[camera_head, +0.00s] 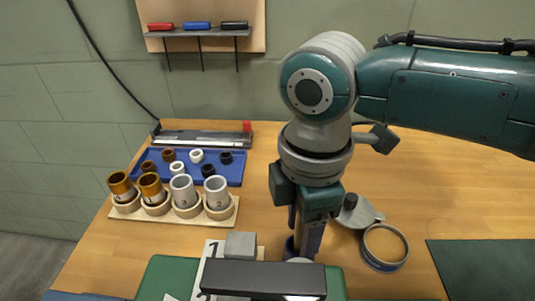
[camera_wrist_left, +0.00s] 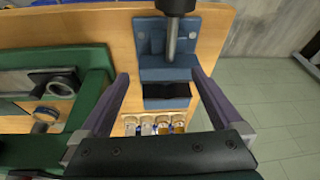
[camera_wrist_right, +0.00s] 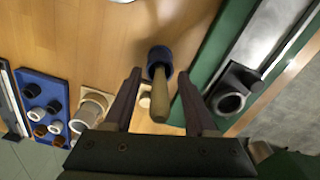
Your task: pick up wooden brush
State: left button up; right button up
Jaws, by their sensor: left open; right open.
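The wooden brush shows in the right wrist view as a pale wooden handle (camera_wrist_right: 160,100) rising from a dark blue cup (camera_wrist_right: 158,55); its bristles are hidden. My right gripper (camera_wrist_right: 160,74) is open, with one finger on each side of the handle; I cannot tell whether either touches it. In the head view my right gripper (camera_head: 305,245) points down over the table and mostly hides the cup and brush. In the left wrist view my left gripper (camera_wrist_left: 160,76) is open and empty, facing a blue fixture (camera_wrist_left: 166,72). I cannot make the left gripper out in the head view.
A wooden rack (camera_head: 175,218) with several metal cylinders and a blue tray (camera_head: 232,165) stand at left. A round tan-topped dish (camera_head: 385,246) lies right of my right gripper. A green mat (camera_head: 485,265) covers the right front. The right-hand table middle is clear.

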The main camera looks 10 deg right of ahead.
jog(key=shift+c, duration=0.3)
pick_arm(q)
jog(key=shift+w+d, duration=0.1)
pick_arm(e)
grip_shut()
pick_arm(q)
jog(key=shift+r, duration=0.1)
pick_arm(e)
jog(key=shift+r, duration=0.15)
jog(key=shift+r, duration=0.3)
pick_arm(q)
jog(key=shift+r+p, duration=0.95)
jog(key=shift+p, duration=0.1)
pick_arm(e)
notch_tip(320, 180, up, 19)
jog(key=shift+r, duration=0.15)
